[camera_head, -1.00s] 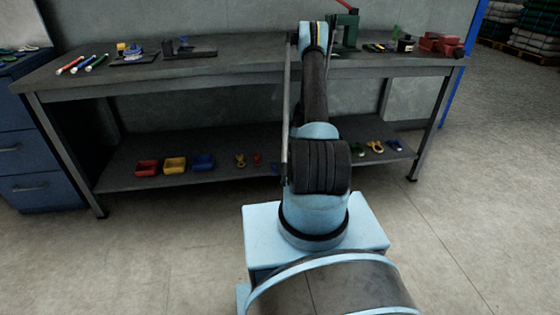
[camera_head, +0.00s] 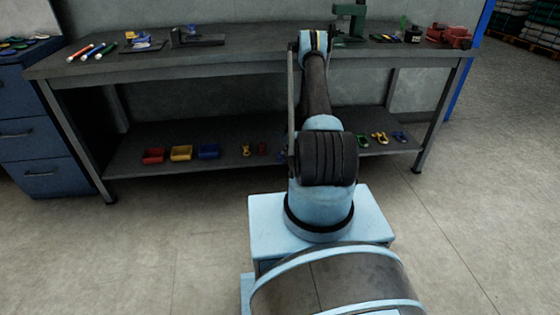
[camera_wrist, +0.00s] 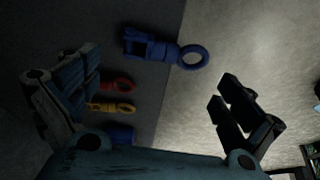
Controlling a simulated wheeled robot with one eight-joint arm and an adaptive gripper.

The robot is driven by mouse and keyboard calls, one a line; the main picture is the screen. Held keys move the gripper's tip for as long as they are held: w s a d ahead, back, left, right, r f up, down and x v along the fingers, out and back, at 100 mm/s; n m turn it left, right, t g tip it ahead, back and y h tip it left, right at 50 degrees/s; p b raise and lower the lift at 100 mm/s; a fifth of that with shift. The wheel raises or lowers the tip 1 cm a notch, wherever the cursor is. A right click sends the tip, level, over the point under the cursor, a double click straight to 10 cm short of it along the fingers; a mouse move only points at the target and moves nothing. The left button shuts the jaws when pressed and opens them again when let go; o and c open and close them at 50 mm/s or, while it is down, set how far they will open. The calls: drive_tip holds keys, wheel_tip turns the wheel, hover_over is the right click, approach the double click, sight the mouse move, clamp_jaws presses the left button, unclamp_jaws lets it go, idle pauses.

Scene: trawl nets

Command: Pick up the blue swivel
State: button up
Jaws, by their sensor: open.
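The blue swivel (camera_wrist: 165,49) lies near the upper middle of the wrist view, with its ring reaching past the edge of the dark shelf, over the lighter floor. In the head view only a small blue bit (camera_head: 281,157) shows beside my arm on the lower shelf, probably the same swivel. My gripper (camera_wrist: 156,72) is open and empty. Its two fingers stand at the left and right of the wrist view, and the swivel is apart from both, above the space between them. In the head view my gripper is hidden behind my arm.
A red swivel (camera_wrist: 118,84), a yellow one (camera_wrist: 112,107) and a blue bin (camera_wrist: 122,133) are near the left finger. The lower shelf (camera_head: 130,170) also bears red (camera_head: 153,156) and yellow (camera_head: 181,153) bins. The workbench top (camera_head: 240,55) overhangs it.

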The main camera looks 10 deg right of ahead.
sight(280, 155)
drive_tip(key=shift+x, duration=2.9)
drive_tip(key=shift+w, duration=0.15)
drive_tip(key=c, duration=1.8)
